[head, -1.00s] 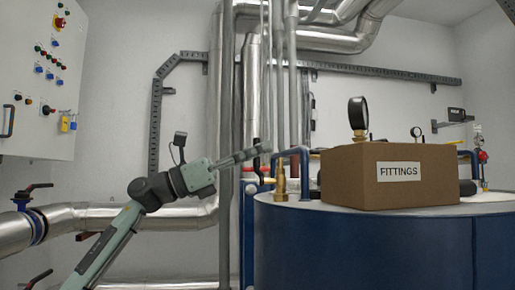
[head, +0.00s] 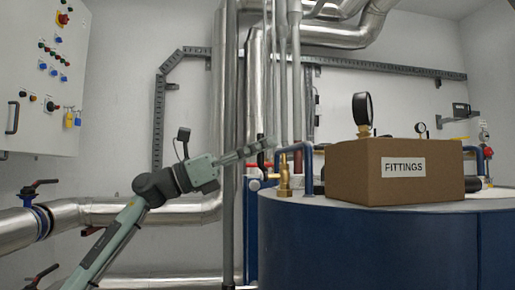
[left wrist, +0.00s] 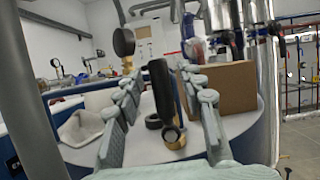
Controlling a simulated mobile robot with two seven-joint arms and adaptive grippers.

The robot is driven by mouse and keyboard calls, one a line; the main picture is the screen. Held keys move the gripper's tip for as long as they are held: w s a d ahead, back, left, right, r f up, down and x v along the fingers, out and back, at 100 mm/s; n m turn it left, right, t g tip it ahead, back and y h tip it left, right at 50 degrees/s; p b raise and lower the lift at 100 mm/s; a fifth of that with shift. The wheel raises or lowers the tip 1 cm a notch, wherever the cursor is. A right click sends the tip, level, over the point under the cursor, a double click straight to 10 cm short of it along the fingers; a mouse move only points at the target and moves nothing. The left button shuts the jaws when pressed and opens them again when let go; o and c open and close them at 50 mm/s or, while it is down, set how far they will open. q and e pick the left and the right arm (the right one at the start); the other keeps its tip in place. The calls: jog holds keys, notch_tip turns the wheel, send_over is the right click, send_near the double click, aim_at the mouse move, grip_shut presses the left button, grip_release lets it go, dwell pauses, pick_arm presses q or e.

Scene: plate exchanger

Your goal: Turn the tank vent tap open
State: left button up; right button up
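The tank vent tap, a brass fitting (head: 284,177), stands upright on the left part of the blue tank's pale top (head: 330,203). In the left wrist view its brass body (left wrist: 174,136) shows below a black lever-like handle (left wrist: 160,88). My left gripper (head: 268,145) is just above and left of the tap in the head view. In the left wrist view its two fingers (left wrist: 161,75) are apart, with the black handle between them; I cannot tell whether either finger touches it. My right gripper is not in view.
A cardboard box marked FITTINGS (head: 395,172) sits on the tank right of the tap, with a gauge (head: 362,108) behind it. A white cloth (left wrist: 82,130) lies on the tank top. Blue pipe (head: 308,165) and vertical pipes stand close behind the tap.

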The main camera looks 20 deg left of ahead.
pick_arm(q)
jog(key=v, duration=1.2)
jog(key=shift+s, duration=0.1)
